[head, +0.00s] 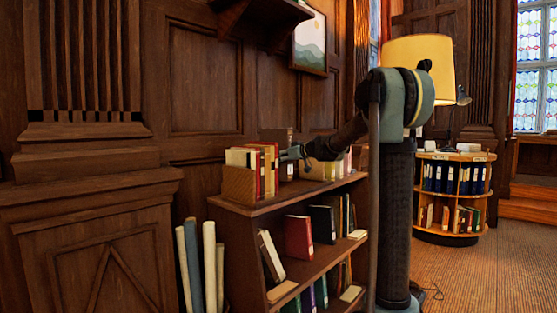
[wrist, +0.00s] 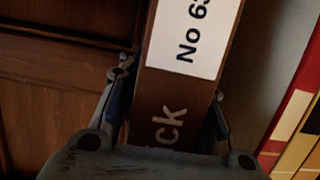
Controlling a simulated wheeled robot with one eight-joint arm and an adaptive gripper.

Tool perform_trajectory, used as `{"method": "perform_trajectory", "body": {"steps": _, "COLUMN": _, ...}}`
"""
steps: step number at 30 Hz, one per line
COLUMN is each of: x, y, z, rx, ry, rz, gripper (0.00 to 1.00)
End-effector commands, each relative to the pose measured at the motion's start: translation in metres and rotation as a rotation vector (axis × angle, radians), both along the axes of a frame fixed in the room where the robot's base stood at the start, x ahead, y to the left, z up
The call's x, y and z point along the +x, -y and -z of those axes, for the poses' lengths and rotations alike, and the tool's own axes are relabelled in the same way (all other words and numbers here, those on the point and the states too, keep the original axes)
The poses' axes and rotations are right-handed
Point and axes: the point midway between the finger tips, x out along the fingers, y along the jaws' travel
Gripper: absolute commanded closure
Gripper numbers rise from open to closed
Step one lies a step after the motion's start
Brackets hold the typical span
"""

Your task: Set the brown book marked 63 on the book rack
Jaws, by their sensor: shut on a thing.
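The brown book (wrist: 185,95) fills the middle of the wrist view, with a white label reading "No 63" on its spine. My gripper (wrist: 168,112) is shut on it, one finger on each side. In the head view my gripper (head: 294,153) is over the top of the low bookcase, and the brown book (head: 284,136) stands upright, partly behind the row of books. Whether the brown book's bottom touches anything is hidden.
Cream, red and yellow books (head: 256,168) stand in the rack in front of the brown book. Red and yellow spines (wrist: 298,130) are close on the right in the wrist view. More books (head: 338,163) stand to the right on the bookcase top. Wood panelling (head: 206,90) is behind.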

Motion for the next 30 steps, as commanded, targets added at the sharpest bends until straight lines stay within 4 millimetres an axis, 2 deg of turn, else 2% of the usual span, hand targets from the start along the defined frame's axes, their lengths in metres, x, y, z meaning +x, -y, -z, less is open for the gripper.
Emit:
{"method": "perform_trajectory", "body": {"steps": 10, "x": 0.0, "y": -0.002, "z": 0.019, "rx": 0.002, "ry": 0.0, "rz": -0.001, "gripper": 1.0}}
{"method": "perform_trajectory", "body": {"steps": 18, "x": 0.0, "y": -0.002, "z": 0.049, "rx": 0.001, "ry": 0.0, "rz": -0.002, "gripper": 1.0}}
{"method": "perform_trajectory", "body": {"steps": 29, "x": 0.0, "y": -0.002, "z": 0.053, "rx": 0.001, "ry": 0.0, "rz": -0.002, "gripper": 1.0}}
{"method": "perform_trajectory", "body": {"steps": 30, "x": 0.0, "y": -0.002, "z": 0.054, "rx": 0.0, "ry": 0.0, "rz": -0.002, "gripper": 0.6}}
